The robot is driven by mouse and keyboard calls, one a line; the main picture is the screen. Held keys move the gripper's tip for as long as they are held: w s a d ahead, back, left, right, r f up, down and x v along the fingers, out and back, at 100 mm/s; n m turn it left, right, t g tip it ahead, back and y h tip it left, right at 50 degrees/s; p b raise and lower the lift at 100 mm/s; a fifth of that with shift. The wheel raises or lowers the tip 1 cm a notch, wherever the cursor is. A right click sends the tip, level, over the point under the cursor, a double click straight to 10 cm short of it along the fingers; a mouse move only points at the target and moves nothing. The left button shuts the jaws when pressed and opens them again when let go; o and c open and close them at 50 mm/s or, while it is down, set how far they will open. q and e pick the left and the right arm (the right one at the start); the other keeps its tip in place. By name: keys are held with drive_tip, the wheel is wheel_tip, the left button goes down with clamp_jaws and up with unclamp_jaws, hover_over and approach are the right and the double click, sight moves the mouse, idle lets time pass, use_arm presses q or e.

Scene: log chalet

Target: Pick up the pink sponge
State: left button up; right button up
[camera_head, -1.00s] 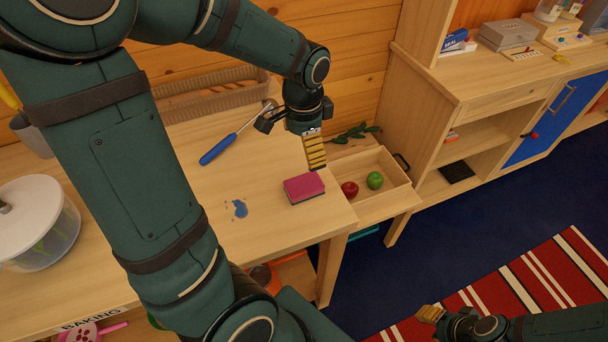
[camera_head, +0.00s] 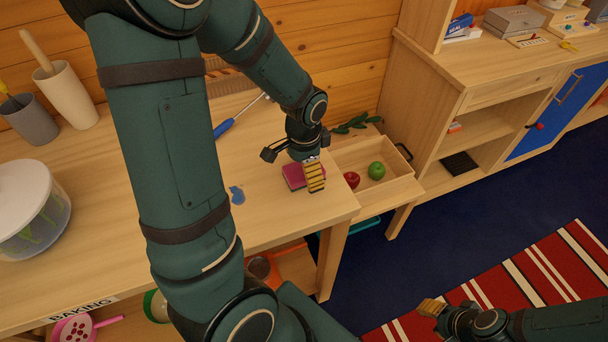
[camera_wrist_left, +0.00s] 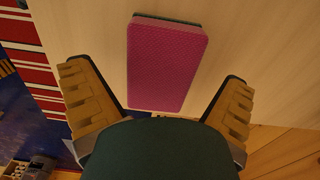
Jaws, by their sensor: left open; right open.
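The pink sponge (camera_head: 293,176), with a dark underside, lies on the wooden worktop (camera_head: 266,216) near its right end. It also shows in the left wrist view (camera_wrist_left: 167,62), lying between the lines of the two fingers and a little beyond their tips. My left gripper (camera_head: 296,172) is open and empty just above the sponge, and one yellow ribbed finger hides part of it in the head view. Both fingers stand apart in the left wrist view (camera_wrist_left: 157,95). My right gripper (camera_head: 432,308) is low at the bottom right, over the floor, away from the worktop.
A blue-handled tool (camera_head: 238,119) and a blue spot (camera_head: 237,195) are on the worktop. An open wooden drawer or tray (camera_head: 408,186) to the right holds a red apple (camera_head: 351,180) and a green apple (camera_head: 376,170). A white-lidded pot (camera_head: 28,215) stands at left.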

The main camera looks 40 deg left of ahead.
use_arm(q)
drive_tip(key=shift+f, duration=0.5)
drive_tip(key=shift+r, duration=0.1)
drive_tip(key=c, duration=0.9)
drive_tip(key=shift+c, duration=0.3)
wheel_tip(320, 180, up, 10)
drive_tip(key=p, duration=0.3)
